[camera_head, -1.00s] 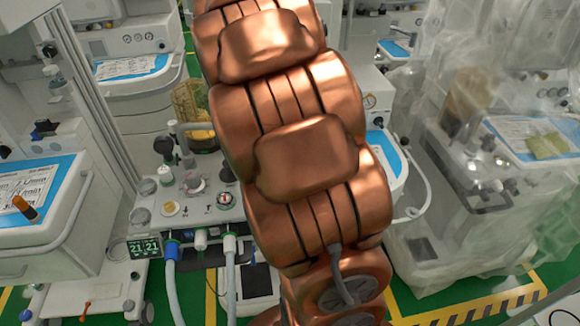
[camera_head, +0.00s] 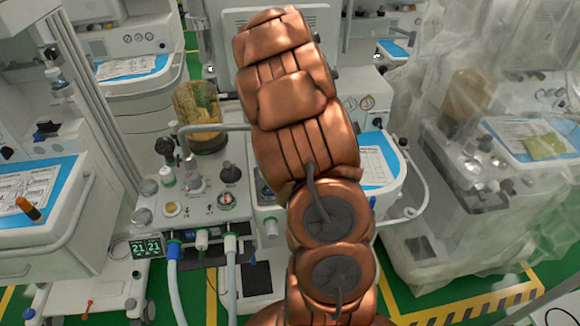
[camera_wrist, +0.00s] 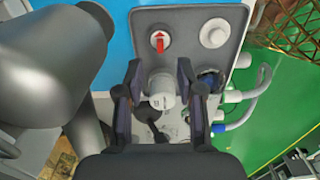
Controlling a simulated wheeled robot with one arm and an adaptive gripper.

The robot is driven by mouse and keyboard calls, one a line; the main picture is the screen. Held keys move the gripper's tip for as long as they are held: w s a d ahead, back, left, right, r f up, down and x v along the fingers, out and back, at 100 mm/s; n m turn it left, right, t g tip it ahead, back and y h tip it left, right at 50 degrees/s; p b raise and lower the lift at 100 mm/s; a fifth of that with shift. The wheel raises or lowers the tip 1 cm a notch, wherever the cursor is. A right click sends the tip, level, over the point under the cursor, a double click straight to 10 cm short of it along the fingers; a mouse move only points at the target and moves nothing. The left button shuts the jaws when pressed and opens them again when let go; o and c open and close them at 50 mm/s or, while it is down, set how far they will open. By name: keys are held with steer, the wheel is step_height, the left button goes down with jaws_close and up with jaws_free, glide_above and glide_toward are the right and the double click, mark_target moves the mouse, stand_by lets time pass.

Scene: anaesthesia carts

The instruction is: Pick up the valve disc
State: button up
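I cannot single out the valve disc with certainty. A small cream round piece (camera_head: 171,209) lies on the top of the breathing block in the head view and may be it. In the wrist view, a grey panel (camera_wrist: 188,17) carries a white round fitting with a red arrow (camera_wrist: 159,41) and a white domed fitting (camera_wrist: 214,33). My gripper (camera_wrist: 160,70) is open, its two dark fingers apart below these fittings in the picture. A white ribbed cylinder (camera_wrist: 162,90) shows between the fingers, with no clear contact. The head view hides my gripper behind my arm.
A round gauge (camera_head: 225,201), a dark knob (camera_head: 230,173) and an amber canister (camera_head: 199,115) crowd the block. Hoses (camera_head: 231,275) hang in front. A plastic-draped cart (camera_head: 490,180) stands right, another cart (camera_head: 38,205) left. Green floor (camera_head: 190,295) shows between them.

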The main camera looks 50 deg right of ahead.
steer(key=shift+s+d+f+p, duration=0.1)
steer(key=shift+f+p, duration=0.35)
steer(key=shift+f, duration=0.65)
steer(key=shift+s+d+f+p, duration=0.1)
steer(key=shift+f+p, duration=0.35)
steer(key=shift+f, duration=0.6)
steer(key=shift+c, duration=0.2)
jaws_close()
